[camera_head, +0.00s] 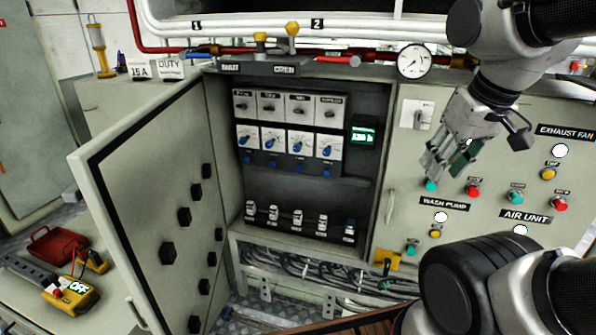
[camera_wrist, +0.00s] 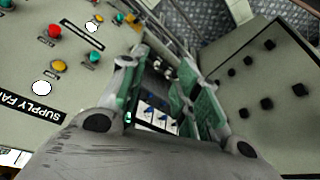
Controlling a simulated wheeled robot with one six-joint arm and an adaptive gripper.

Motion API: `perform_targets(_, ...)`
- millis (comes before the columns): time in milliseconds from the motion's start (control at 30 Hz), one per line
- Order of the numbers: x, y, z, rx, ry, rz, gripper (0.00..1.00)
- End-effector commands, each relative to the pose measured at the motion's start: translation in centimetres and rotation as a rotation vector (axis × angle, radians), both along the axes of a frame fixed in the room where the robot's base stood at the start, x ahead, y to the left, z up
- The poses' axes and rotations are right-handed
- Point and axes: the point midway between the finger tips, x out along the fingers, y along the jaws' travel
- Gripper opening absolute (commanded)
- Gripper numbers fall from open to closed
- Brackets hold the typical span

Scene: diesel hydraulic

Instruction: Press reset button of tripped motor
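A grey control panel (camera_head: 478,235) on the right carries green, red and yellow buttons and white round lamps. Labels read EXHAUST FAN, WASH PUMP and AIR UNIT. One yellow button (camera_head: 549,173) sits below EXHAUST FAN; another yellow button (camera_head: 435,233) sits below WASH PUMP. The wrist view shows a SUPPLY FAN label (camera_wrist: 28,105), a white lamp (camera_wrist: 41,88) and a yellow button (camera_wrist: 59,66). Which motor is tripped I cannot tell. My gripper (camera_head: 446,168) is open and empty in front of the panel's upper left; its fingers (camera_wrist: 164,65) are apart and hide part of the panel.
An open cabinet (camera_head: 384,100) holds several blue-handled switches and a lit green display (camera_head: 363,136). Its door (camera_head: 145,170) swings out to the left. Pipes and a gauge (camera_head: 414,61) run above. A yellow meter (camera_head: 70,297) and a red tray (camera_head: 58,246) lie at lower left.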

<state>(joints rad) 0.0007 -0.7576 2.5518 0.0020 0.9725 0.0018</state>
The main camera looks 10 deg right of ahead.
Motion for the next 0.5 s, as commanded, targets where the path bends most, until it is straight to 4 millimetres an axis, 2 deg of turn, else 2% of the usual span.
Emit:
perform_targets(67,0.0,0.0,0.0,0.0,0.0,0.0,0.28)
perform_targets(200,0.0,0.0,0.0,0.0,0.0,0.0,0.03)
perform_targets(233,0.0,0.0,0.0,0.0,0.0,0.0,0.0)
perform_targets(500,0.0,0.0,0.0,0.0,0.0,0.0,0.0)
